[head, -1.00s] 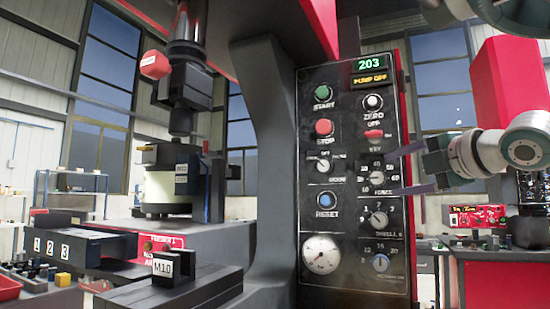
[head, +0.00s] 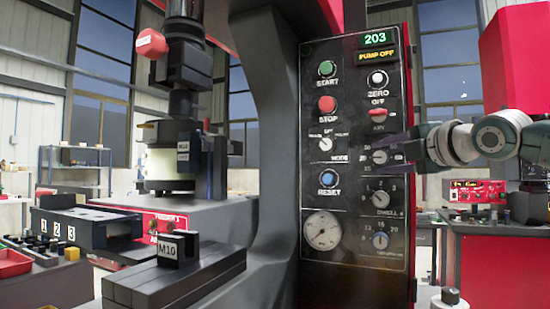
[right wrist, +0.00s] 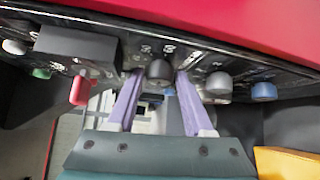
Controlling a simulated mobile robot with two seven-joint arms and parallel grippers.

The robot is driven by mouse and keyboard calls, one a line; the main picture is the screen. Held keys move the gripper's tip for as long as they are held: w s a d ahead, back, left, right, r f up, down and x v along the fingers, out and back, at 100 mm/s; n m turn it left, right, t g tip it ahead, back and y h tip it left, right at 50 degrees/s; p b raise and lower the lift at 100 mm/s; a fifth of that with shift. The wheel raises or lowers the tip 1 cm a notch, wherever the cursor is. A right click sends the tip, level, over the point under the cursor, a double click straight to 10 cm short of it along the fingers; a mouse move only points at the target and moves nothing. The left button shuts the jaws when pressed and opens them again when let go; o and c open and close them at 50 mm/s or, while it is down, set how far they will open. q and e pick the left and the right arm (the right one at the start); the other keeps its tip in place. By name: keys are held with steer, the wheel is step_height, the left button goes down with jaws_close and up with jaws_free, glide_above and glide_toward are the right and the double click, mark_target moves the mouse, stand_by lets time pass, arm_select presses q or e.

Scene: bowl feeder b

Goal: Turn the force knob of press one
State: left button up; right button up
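The force knob (head: 379,157) is a dark round knob on the black control panel of the press, between the red key switch (head: 378,115) and the dwell knob (head: 381,197). My right gripper (head: 396,151) reaches in from the right, its purple fingers pointing at this knob. In the right wrist view the force knob (right wrist: 159,72) sits between the two spread fingertips (right wrist: 159,78), with a narrow gap on each side. The gripper is open. The fingers partly cover the force scale, so its setting is hard to read. My left gripper is out of view.
The display reads 203 and PUMP OFF. A red bench (head: 490,235) stands at the right.

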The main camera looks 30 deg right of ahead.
jaws_close()
stand_by(0.3)
